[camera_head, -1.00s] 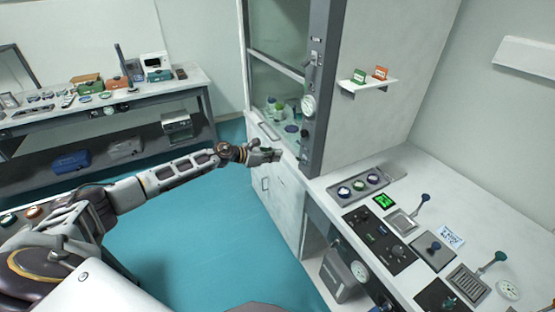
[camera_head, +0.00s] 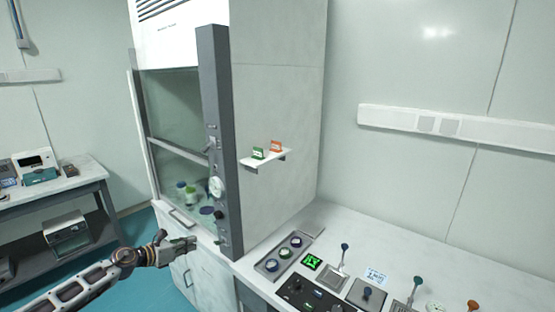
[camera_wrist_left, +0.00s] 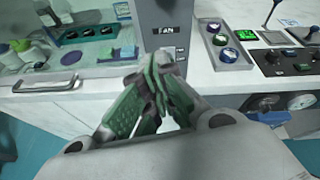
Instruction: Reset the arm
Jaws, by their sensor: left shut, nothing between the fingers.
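My left arm comes in from the lower left in the head view. My left gripper (camera_head: 192,243) is shut and empty in front of the fume hood's white lower cabinet (camera_head: 212,285). In the left wrist view its green-padded fingers (camera_wrist_left: 158,70) meet, with the hood's grey post (camera_wrist_left: 163,22) right behind them. I cannot tell the gap between the fingers and the post. My right gripper is not in view.
The fume hood (camera_head: 280,90) stands in the middle, with a small shelf (camera_head: 265,160) on its side. The right bench (camera_head: 345,235) holds a tray (camera_head: 285,257), a green display (camera_head: 312,262) and several upright levers. Another bench (camera_head: 75,180) is at the left.

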